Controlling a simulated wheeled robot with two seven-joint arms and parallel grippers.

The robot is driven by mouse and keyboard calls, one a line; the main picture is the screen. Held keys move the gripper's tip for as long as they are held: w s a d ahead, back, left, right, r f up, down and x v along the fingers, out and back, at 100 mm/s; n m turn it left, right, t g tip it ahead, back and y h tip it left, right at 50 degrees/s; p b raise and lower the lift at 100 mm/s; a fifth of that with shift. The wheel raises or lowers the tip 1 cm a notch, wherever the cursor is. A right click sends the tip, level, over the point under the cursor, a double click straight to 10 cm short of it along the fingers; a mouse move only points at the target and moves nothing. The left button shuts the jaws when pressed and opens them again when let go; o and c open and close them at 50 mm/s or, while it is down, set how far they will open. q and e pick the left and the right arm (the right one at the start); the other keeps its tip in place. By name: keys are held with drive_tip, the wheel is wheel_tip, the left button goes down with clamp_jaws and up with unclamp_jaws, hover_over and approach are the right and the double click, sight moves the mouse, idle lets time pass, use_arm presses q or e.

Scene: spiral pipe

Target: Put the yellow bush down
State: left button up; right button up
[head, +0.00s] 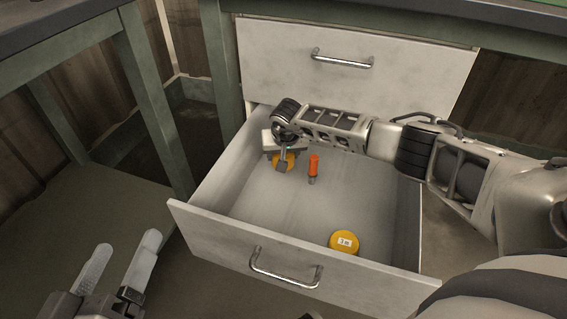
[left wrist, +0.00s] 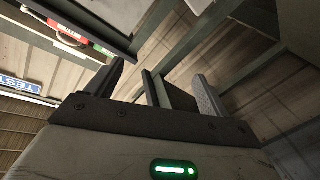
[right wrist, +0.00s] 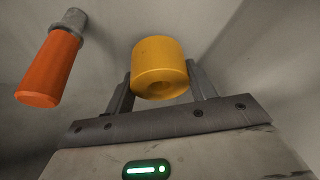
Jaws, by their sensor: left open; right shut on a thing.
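The yellow bush (right wrist: 160,66) is a short cylinder with a hole in its end. My right gripper (right wrist: 163,88) is shut on it, one finger on each side. In the head view the bush (head: 289,157) is partly hidden behind my right gripper (head: 283,164), at the far left corner inside the open drawer (head: 290,205). I cannot tell whether it touches the drawer floor. My left gripper (head: 119,268) is open and empty, outside the drawer at the lower left; the left wrist view also shows it with its fingers apart (left wrist: 160,88).
An orange-handled tool (head: 313,167) stands or lies close right of the bush; it also shows in the right wrist view (right wrist: 50,65). A round yellow tape measure (head: 344,243) lies near the drawer's front. The middle of the drawer floor is clear. A closed drawer (head: 400,70) is above.

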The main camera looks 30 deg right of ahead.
drive_tip(key=shift+f, duration=0.95)
use_arm(q)
drive_tip(key=shift+w+a+r+m+t, duration=0.15)
drive_tip(key=shift+w+r+m+t, duration=0.3)
drive_tip(key=shift+r, duration=0.25)
use_arm(e)
drive_tip(key=shift+f, duration=0.15)
use_arm(q)
drive_tip(key=shift+w+b, duration=0.1)
drive_tip(key=shift+b, duration=0.25)
use_arm(e)
drive_tip(key=shift+f, duration=0.15)
drive_tip(key=o, duration=1.6)
drive_tip(key=shift+c, duration=0.2)
use_arm(q)
drive_tip(key=shift+r+t+h, duration=0.2)
drive_tip(key=shift+t+h, duration=0.05)
drive_tip(key=shift+h, duration=0.05)
